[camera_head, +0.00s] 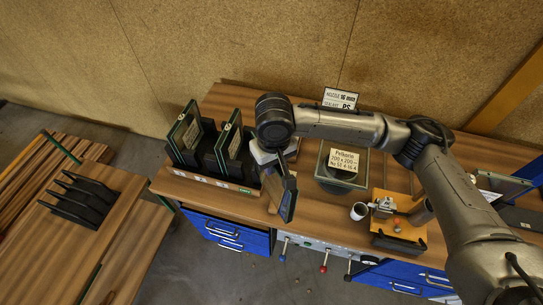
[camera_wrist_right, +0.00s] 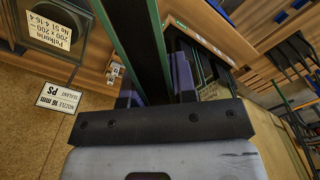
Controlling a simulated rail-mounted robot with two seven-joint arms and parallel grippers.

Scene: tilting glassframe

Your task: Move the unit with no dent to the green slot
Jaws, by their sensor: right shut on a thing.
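My right gripper (camera_head: 281,172) is shut on a glass unit (camera_head: 289,205), seen nearly edge-on, just right of the black rack and over the bench's front part. In the right wrist view the held unit (camera_wrist_right: 138,40) passes between the fingers (camera_wrist_right: 157,82), dark with a green-tinted edge. Two other framed glass units, a left one (camera_head: 186,130) and a right one (camera_head: 231,142), stand tilted in the black rack (camera_head: 208,158). A small green mark (camera_head: 245,190) shows at the right end of the rack's front edge. No dent can be made out on any unit. My left gripper is out of view.
A white mug (camera_head: 359,211) and an orange board (camera_head: 399,233) with small tools are farther right. A lower wooden table (camera_head: 125,215) with a slotted black holder (camera_head: 82,200) stands left, across a floor gap.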

